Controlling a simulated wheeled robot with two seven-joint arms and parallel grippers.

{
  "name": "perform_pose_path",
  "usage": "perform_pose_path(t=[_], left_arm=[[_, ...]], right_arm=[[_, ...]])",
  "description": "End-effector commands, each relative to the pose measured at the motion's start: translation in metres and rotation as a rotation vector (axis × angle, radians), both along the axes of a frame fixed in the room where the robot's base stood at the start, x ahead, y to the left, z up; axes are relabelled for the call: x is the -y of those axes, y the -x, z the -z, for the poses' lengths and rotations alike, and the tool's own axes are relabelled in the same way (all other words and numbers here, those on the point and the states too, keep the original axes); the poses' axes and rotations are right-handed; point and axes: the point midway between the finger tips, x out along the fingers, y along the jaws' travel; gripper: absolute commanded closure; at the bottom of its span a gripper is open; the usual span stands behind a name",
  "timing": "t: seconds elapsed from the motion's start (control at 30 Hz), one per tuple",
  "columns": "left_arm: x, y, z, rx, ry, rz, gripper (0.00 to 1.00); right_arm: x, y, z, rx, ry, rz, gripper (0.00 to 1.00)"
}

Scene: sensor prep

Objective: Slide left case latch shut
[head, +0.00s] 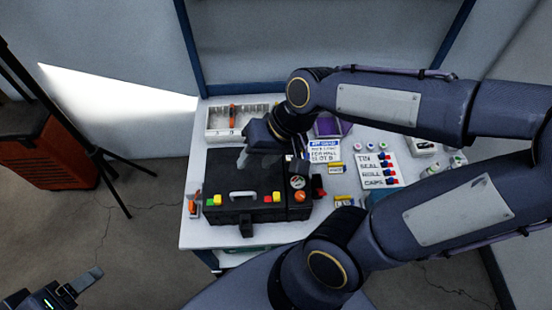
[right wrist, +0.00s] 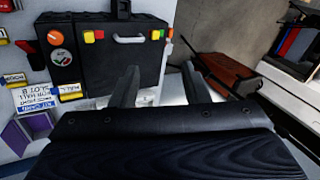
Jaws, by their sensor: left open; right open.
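The black case (head: 237,212) stands on the white table with its lid down and a grey handle (head: 243,195) on top. It also shows in the right wrist view (right wrist: 125,62). A dark latch tab (head: 246,226) sticks out at its front edge; which latch is the left one I cannot tell. Coloured squares flank the handle. My right gripper (head: 243,160) is over the case's back edge, apart from the tab; in the right wrist view its fingers (right wrist: 158,88) are spread and empty. My left gripper (head: 84,284) is open at the bottom left, off the table.
A white tray (head: 216,119) with an orange-handled tool is behind the case. Lettered cards (head: 376,170), small labels and jars lie to the right. A small orange item (head: 194,203) is left of the case. An orange box (head: 45,160) and tripod stand on the floor.

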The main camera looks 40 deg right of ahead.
Motion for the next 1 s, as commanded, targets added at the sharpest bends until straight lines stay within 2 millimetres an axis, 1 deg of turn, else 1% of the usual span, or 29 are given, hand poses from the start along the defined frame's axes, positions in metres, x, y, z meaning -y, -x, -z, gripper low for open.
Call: perform_pose_path(t=[0.1,0.3,0.5,0.8,0.87,1.0], left_arm=[[0.000,0.000,0.000,0.000,0.000,0.000,0.28],[0.000,0.000,0.001,0.000,0.000,0.000,0.28],[0.000,0.000,0.001,0.000,0.000,0.000,0.28],[0.000,0.000,0.001,0.000,0.000,0.000,0.28],[0.000,0.000,0.001,0.000,0.000,0.000,0.28],[0.000,0.000,0.001,0.000,0.000,0.000,0.28]], right_arm=[[0.010,0.013,-0.008,0.058,0.021,-0.003,0.58],[0.019,0.029,-0.013,0.114,0.061,-0.016,0.58],[0.021,0.034,-0.014,0.133,0.078,-0.020,0.58],[0.022,0.035,-0.014,0.137,0.079,-0.022,0.58],[0.023,0.039,-0.016,0.158,0.084,-0.028,0.58],[0.025,0.054,-0.021,0.245,0.112,-0.061,0.58]])
